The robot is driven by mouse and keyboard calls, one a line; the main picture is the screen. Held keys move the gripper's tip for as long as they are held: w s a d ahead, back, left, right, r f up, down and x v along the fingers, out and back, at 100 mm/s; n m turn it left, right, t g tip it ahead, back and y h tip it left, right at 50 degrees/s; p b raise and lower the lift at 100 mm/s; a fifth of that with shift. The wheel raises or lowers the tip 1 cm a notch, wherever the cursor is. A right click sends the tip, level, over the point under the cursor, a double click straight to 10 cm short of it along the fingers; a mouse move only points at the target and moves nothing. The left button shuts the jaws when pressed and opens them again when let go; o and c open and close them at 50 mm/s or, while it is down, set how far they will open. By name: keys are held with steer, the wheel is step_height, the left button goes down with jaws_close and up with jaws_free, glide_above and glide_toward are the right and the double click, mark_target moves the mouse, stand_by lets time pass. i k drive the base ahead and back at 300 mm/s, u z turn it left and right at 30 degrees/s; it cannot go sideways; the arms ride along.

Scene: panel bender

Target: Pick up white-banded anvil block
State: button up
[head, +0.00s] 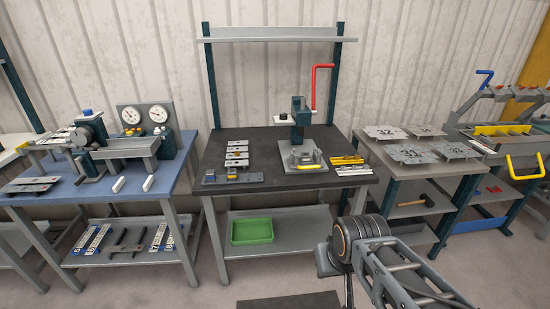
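Several small light-and-dark blocks stand in a row (237,152) on the left half of the dark-topped middle table (290,181). They look like anvil blocks with pale tops, but they are too small for me to tell which one has the white band. A low grey holder (233,179) with blue and yellow parts lies in front of them, at the table's front left. Part of my arm shows at the bottom right, in front of the table. My gripper is not in view.
A bending press (299,118) with a red handle stands right of the blocks, with a yellow-handled plate (306,158) before it. Yellow tools (347,160) lie further right. A green bin (252,230) sits on the lower shelf. Other tables flank both sides.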

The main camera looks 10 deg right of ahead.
mark_target(305, 157)
steer(key=u, duration=0.75)
steer(key=i, duration=1.9)
steer(key=z, duration=1.55)
